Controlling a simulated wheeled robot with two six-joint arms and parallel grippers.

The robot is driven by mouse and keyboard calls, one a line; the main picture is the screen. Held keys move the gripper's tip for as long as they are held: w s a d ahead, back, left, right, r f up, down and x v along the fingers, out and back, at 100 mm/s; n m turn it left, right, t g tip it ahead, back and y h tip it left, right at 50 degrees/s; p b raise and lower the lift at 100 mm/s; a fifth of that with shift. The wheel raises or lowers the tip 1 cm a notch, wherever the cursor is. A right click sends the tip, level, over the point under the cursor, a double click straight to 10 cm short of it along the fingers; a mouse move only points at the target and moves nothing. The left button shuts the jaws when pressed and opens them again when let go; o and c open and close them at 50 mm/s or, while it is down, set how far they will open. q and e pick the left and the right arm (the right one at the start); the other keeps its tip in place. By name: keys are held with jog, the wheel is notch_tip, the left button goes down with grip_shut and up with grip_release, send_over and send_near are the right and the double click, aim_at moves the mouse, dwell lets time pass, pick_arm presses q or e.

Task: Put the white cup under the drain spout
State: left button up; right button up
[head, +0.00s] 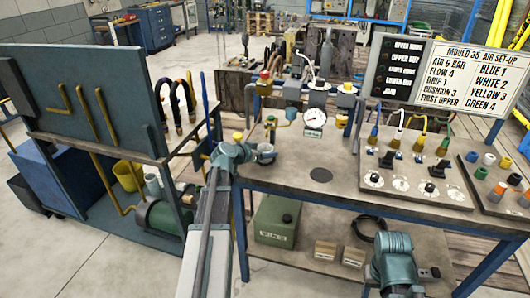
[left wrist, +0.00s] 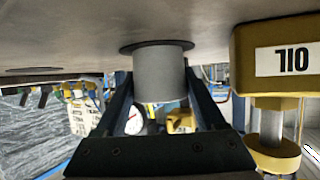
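The white cup (head: 265,152) shows pale grey and upright at the left back of the bench, its open mouth up. In the left wrist view, which is upside down, the cup (left wrist: 160,75) has its base at a dark disc on the bench top. My left gripper (head: 249,154) is low beside it. In the left wrist view its fingers (left wrist: 160,88) lie flush along both sides of the cup, closed on it. I cannot pick out the drain spout for sure. My right gripper (head: 428,273) is at the bench's front edge, its fingers unclear.
A yellow block marked OIL (left wrist: 284,60) stands close beside the cup. A pressure gauge (head: 314,119) stands behind. Another dark disc (head: 321,175) lies on clear bench top. A control panel (head: 415,185) fills the right. A trolley (head: 85,95) with pipes stands left.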

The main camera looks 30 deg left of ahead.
pick_arm(q)
jog(key=o, duration=0.4)
jog(key=shift+s+r+p, duration=0.2)
jog(key=shift+r+p, duration=0.1)
jog(key=shift+p, duration=0.1)
jog(key=p+v, duration=0.4)
jog(key=v, duration=0.7)
jog(key=shift+s+a+p, duration=0.1)
jog(key=shift+s+p, duration=0.2)
jog(key=shift+p, duration=0.1)
